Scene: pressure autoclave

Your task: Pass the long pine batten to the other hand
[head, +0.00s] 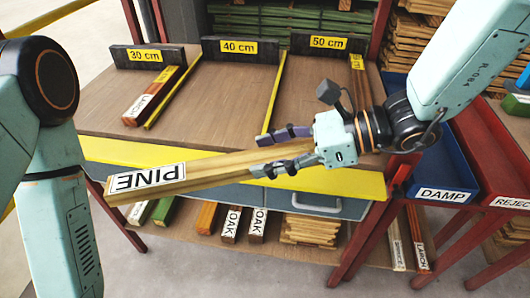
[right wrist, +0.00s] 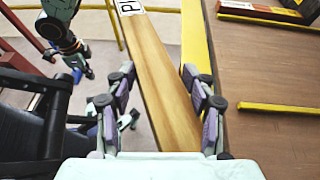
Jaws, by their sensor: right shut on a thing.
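The long pine batten (head: 215,171), pale wood with a white PINE label at its far left end, is held out over the front edge of the bench. My right gripper (head: 283,150) is shut on its right end. In the right wrist view the batten (right wrist: 160,75) runs between the two fingers (right wrist: 163,105) and away from the palm, its label cut off at the top edge. My left arm hangs at the left of the head view with its gripper out of frame. The left gripper (right wrist: 82,68) shows small in the right wrist view, apart from the batten; its opening is unclear.
The bench (head: 215,105) carries 30 cm, 40 cm (head: 240,47) and 50 cm stops with battens and yellow strips. A lower shelf holds labelled lengths. A blue DAMP bin (head: 442,175) and red REJECT table stand right. Open floor lies front left.

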